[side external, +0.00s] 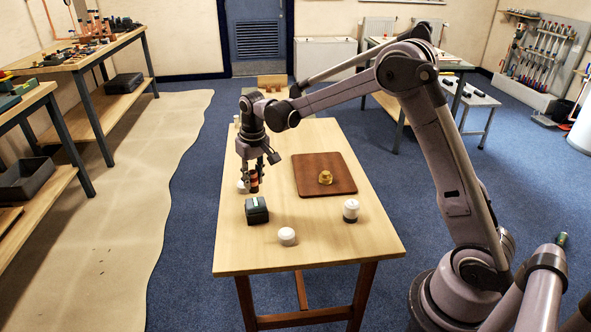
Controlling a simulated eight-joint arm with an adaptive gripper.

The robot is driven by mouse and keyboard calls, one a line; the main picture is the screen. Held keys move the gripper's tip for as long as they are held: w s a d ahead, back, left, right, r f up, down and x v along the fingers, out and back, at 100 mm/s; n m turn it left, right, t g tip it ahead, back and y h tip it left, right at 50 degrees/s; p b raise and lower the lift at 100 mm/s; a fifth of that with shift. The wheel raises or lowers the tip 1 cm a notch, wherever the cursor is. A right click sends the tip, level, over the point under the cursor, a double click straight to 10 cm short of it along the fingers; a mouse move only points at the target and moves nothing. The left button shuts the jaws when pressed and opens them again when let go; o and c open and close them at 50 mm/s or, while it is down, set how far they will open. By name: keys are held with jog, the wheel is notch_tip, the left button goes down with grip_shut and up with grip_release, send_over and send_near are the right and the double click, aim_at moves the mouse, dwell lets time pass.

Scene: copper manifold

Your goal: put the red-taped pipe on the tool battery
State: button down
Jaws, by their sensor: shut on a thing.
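My gripper (255,174) points down over the left side of the wooden table. It is shut on a short dark pipe with a red-orange band (254,183), held upright between the fingers. The tool battery (257,212), a dark box with a pale green patch on top, stands on the table just below and in front of the pipe in the side view. A small gap shows between the pipe's lower end and the battery's top. Whether the pipe is directly over the battery I cannot tell from this one angle. The fingers hide part of the pipe.
A white round cap (287,236) stands right of the battery. A white jar with a dark base (351,211) is farther right. A brown board (308,184) bears a brass fitting (325,177). The table's front (320,256) is clear.

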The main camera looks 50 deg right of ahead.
aim_at(254, 189)
jog(key=shift+f, duration=1.95)
jog(key=c, duration=1.1)
grip_release()
jog(key=shift+f, duration=0.15)
